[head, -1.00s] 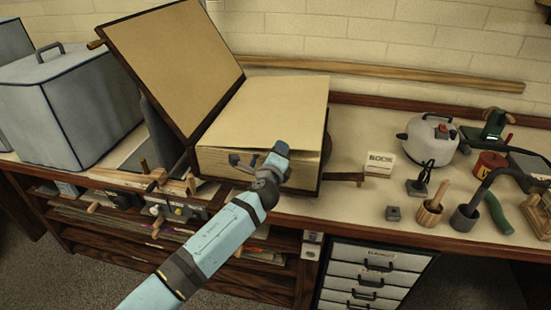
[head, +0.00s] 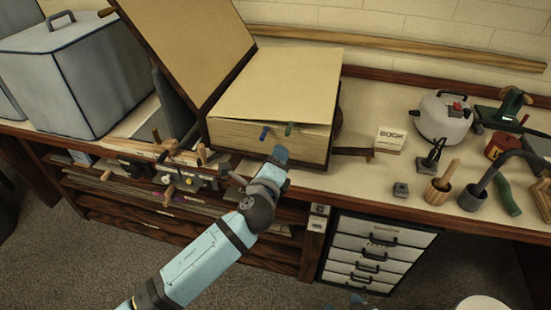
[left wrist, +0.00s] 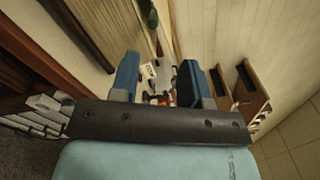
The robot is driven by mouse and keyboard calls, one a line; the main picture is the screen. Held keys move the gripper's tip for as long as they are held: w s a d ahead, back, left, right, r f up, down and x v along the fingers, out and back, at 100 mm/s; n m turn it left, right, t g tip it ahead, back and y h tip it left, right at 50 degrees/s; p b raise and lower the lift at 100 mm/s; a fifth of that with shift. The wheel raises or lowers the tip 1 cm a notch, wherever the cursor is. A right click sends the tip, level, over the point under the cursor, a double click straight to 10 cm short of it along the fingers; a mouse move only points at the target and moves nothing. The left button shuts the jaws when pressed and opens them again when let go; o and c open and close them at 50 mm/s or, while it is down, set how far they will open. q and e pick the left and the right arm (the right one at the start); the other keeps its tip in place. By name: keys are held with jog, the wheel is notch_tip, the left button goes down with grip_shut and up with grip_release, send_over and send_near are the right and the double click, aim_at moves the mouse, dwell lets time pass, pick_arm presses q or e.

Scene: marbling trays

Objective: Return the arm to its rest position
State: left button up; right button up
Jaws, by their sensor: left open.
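My left arm enters the head view from the bottom. Its pale blue left gripper (head: 279,157) is in front of the thick open book (head: 280,85), near its front face. The fingertips are hard to make out there. In the left wrist view my left gripper (left wrist: 162,82) shows two blue fingers spread apart, with nothing held between them. Bench items show small and far off beyond the gap. A small blue-grey part at the bottom edge of the head view looks like my right gripper (head: 356,302); its jaws cannot be made out.
The bench holds a grey box (head: 75,72) at left. White drawers (head: 375,254) stand below. Open floor lies in front.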

dwell(0.3)
pick_arm(q)
jog(key=s+a+f+n+g+y, duration=0.1)
jog(key=s+a+f+n+g, duration=0.1)
jog(key=s+a+f+n, duration=0.4)
jog(key=s+a+f+n+g+y, duration=0.1)
jog(key=s+a+f+n+g, duration=0.1)
jog(key=s+a+f+n, duration=0.45)
jog(key=s+a+f+n+g+y, duration=0.1)
jog(key=s+a+f+n, duration=0.45)
jog(key=s, duration=0.25)
jog(key=s+a+f+n+g, duration=0.1)
jog(key=s+a+f+n, duration=0.45)
jog(key=s+n, duration=0.2)
notch_tip(320, 180, up, 12)
jog(key=s+a+m+p, duration=0.1)
jog(key=p, duration=1.2)
jog(key=shift+a+r, duration=0.15)
